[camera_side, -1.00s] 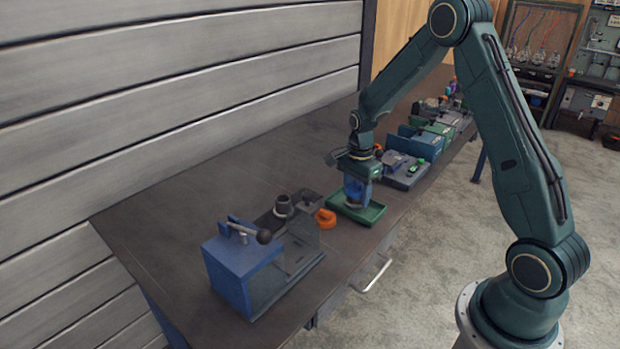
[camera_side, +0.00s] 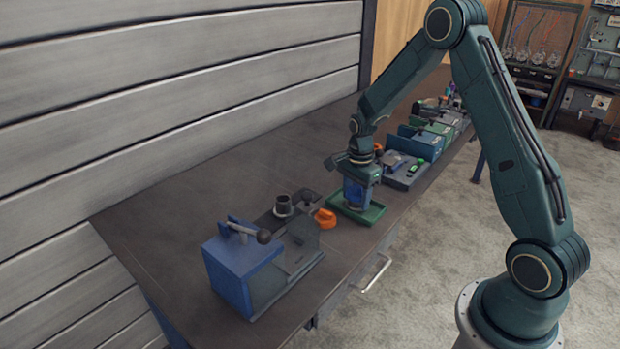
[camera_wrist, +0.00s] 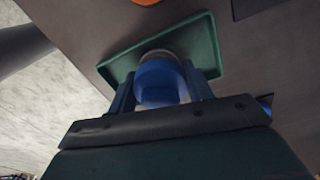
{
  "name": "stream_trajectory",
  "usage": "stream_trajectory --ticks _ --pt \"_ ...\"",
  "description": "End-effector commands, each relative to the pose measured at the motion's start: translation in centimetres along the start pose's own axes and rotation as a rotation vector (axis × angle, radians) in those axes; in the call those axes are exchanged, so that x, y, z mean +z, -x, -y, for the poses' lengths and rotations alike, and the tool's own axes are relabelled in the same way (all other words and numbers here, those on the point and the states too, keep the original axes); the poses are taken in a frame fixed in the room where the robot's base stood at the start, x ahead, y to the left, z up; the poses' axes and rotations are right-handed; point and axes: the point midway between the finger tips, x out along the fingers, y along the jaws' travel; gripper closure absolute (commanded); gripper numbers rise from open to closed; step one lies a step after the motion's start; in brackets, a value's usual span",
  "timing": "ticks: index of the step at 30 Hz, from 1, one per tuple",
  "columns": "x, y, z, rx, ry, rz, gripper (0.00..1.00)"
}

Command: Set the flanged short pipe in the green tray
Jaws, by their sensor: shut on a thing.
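The flanged short pipe appears as a blue cylinder (camera_wrist: 160,85) with a greyish ring at its far end in the wrist view. My gripper (camera_wrist: 160,76) is shut on it, with one finger on each side. In the side view my gripper (camera_side: 357,184) points down over the green tray (camera_side: 374,215), and the held pipe is mostly hidden by the fingers. The green tray (camera_wrist: 208,45) also lies behind the pipe in the wrist view. The pipe's lower end is within the tray's outline, low down; I cannot tell whether it touches the floor.
An orange part (camera_side: 325,218) lies just left of the tray. A blue box fixture with a lever (camera_side: 240,265) and a dark flanged piece (camera_side: 283,206) stand further left. Grey and green fixtures (camera_side: 406,172) stand behind the tray. The bench's back left is clear.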

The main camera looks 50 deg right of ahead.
Motion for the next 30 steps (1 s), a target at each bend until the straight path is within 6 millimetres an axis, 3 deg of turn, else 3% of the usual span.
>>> stream_trajectory --ticks 5,6,9,16,19,30 --pt "0.0 0.03 0.02 -0.001 0.0 0.0 0.76" --pt "0.0 0.03 0.02 -0.001 0.0 0.0 0.45" --pt "0.0 0.03 0.02 -0.001 0.0 0.0 0.26" --pt "0.0 0.0 -0.01 0.0 0.0 0.0 0.22" --pt "0.0 0.0 -0.01 0.0 0.0 0.0 0.06" --pt "0.0 0.01 0.0 0.0 0.0 0.0 0.06"
